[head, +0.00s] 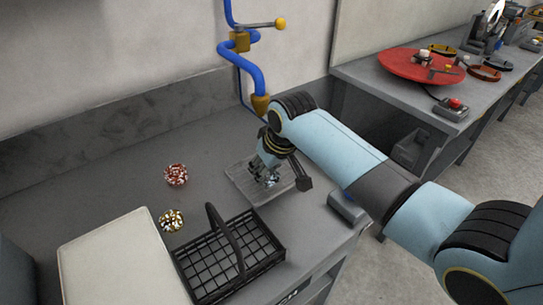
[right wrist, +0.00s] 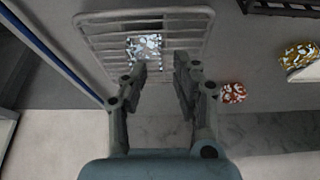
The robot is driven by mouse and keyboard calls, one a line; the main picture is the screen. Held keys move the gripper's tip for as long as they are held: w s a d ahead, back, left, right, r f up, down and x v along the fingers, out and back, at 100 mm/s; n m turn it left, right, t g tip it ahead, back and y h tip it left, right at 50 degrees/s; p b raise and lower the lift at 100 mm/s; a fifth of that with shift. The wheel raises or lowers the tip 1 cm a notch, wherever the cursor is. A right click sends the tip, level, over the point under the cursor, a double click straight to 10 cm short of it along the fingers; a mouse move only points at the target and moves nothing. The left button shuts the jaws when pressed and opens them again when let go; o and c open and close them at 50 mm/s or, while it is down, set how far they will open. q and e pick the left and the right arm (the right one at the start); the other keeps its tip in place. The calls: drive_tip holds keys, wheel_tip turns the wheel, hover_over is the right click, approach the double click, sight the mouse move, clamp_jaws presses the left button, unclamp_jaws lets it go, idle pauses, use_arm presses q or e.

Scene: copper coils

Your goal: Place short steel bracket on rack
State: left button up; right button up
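A shiny silver-white piece, seemingly the short steel bracket (right wrist: 146,46), lies on the wire rack (right wrist: 192,22) in the right wrist view. In the head view the rack (head: 240,182) lies flat on the grey counter, and a small pale-blue glint under the gripper may be the bracket. My right gripper (right wrist: 161,66) points down over the rack, with a clear gap between its fingers. The left finger overlaps the bracket's near edge in the picture; I cannot tell whether they touch. It also shows in the head view (head: 267,174), partly hiding the rack. My left gripper is out of view.
A black wire basket (head: 272,242) with a raised handle stands in front of the rack. A red-and-white piece (head: 176,174) and a yellow-brown piece (head: 171,220) lie to the left. Blue pipe (head: 256,74) runs down the wall behind. The back-left counter is clear.

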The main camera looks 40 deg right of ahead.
drive_tip(key=v, duration=0.9)
drive_tip(key=shift+r, duration=0.25)
drive_tip(key=shift+s, duration=0.15)
